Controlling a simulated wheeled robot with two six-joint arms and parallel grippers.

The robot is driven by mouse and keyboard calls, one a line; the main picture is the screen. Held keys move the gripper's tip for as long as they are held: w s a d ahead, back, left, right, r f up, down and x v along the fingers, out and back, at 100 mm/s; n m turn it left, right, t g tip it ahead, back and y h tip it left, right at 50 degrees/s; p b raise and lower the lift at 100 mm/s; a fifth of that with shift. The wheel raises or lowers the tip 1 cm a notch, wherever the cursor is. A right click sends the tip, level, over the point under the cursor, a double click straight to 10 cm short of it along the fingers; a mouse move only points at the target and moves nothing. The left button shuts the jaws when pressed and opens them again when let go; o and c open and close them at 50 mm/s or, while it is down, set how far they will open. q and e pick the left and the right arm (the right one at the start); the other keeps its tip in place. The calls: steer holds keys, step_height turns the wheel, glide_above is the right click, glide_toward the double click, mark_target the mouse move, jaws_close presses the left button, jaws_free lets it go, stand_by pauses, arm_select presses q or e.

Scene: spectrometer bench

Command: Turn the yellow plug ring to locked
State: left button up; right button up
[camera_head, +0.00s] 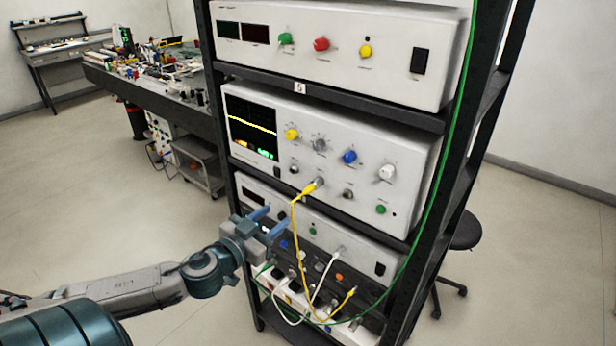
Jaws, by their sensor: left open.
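My left gripper (276,222) is open, with two blue fingers. It is below and left of the yellow plug, in front of the lower white instrument (330,234), and apart from the plug. My right gripper does not show.
The dark rack (212,90) has upright posts at both sides. A white cable (325,270) and a green cable (447,150) hang on it. A cluttered bench (150,85) stands behind at left. The floor in front left is clear.

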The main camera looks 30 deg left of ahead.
mark_target(304, 192)
arm_select(q)
step_height(304, 192, up, 4)
steer(key=d, duration=0.3)
steer(key=shift+t+h, duration=0.3)
steer(key=shift+h, duration=0.1)
steer(key=w+p, duration=0.1)
steer(key=w, duration=0.3)
steer(key=w+p, duration=0.1)
steer(key=w, duration=0.3)
steer(key=shift+w+d+r, duration=0.1)
steer(key=shift+w+d, duration=0.1)
steer(key=shift+w, duration=0.05)
steer(key=shift+w+d+p, duration=0.15)
steer(key=shift+w+p, duration=0.15)
steer(key=shift+w, duration=0.35)
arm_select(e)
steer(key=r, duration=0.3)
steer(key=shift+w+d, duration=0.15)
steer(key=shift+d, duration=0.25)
arm_select(q)
jaws_close()
